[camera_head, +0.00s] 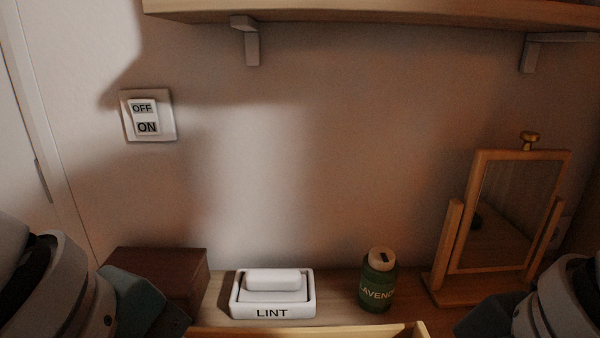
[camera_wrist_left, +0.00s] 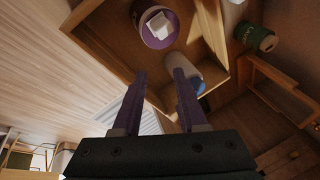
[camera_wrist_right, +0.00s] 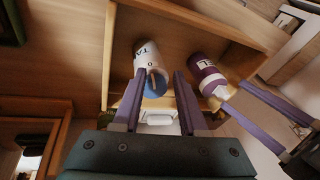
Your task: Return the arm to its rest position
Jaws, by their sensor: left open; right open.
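Both of my arms show at the lower corners of the head view; their fingertips are out of that view. My left gripper (camera_wrist_left: 160,76) is open with its purple fingers apart and nothing clearly between them. It also shows at the right of the right wrist view (camera_wrist_right: 234,93), near a purple jar. My right gripper (camera_wrist_right: 158,73) is open, its fingers pointing toward a white jar with a blue end (camera_wrist_right: 150,68) in an open wooden drawer (camera_wrist_right: 200,22). Whether the fingers touch the jar I cannot tell. No marker of a rest position shows.
The purple jar (camera_wrist_right: 205,75) is also in the drawer. On the surface behind stand a white LINT box (camera_head: 272,312), a green LAVENDER jar (camera_head: 377,290), a tilting mirror (camera_head: 512,215) and a brown box (camera_head: 165,272). A shelf (camera_head: 380,12) overhangs above, with a wall switch (camera_head: 148,116) at left.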

